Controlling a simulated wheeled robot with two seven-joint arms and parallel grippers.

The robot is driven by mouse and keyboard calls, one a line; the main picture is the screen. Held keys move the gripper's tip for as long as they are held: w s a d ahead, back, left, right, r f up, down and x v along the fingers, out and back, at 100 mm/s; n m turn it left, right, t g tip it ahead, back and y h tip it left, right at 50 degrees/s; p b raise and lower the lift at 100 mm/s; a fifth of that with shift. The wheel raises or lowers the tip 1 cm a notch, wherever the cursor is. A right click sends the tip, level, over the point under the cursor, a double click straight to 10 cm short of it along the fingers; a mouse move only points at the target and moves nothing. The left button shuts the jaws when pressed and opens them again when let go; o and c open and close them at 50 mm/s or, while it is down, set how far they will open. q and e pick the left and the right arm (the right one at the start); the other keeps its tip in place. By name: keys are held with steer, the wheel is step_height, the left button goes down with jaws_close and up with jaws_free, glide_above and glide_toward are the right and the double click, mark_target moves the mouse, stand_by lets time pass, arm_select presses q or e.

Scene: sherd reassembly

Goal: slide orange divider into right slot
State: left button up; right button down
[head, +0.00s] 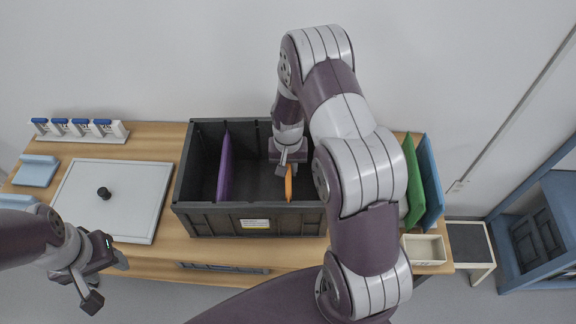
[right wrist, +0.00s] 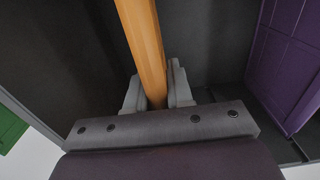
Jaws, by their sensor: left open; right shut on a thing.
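The dark grey crate (head: 250,222) stands on the table in the head view. The purple divider (head: 225,168) stands upright across its left part and also shows in the right wrist view (right wrist: 287,60). My right gripper (head: 287,170) is inside the crate's outline, right of the purple divider, shut on the orange divider (head: 289,184). In the right wrist view the orange divider (right wrist: 143,45) runs between both fingers (right wrist: 153,95). Its lower edge and the right slot are hidden, so I cannot tell whether it is seated. My left gripper (head: 106,274) is open and empty at the table's front left.
A white board with a black knob (head: 110,200) lies left of the crate. A rack with blue-topped items (head: 80,130) is behind it. Green (head: 413,185) and blue (head: 432,185) panels stand to the right, behind a small cream tray (head: 423,250). My right arm covers the crate's right end.

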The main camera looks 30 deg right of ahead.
steer(key=shift+f+b, duration=0.55)
steer(key=shift+f, duration=0.4)
steer(key=c, duration=0.9)
jaws_free()
steer(key=shift+r, duration=0.1)
step_height(320, 180, up, 12)
steer(key=shift+r+b, duration=0.25)
steer(key=shift+b, duration=0.35)
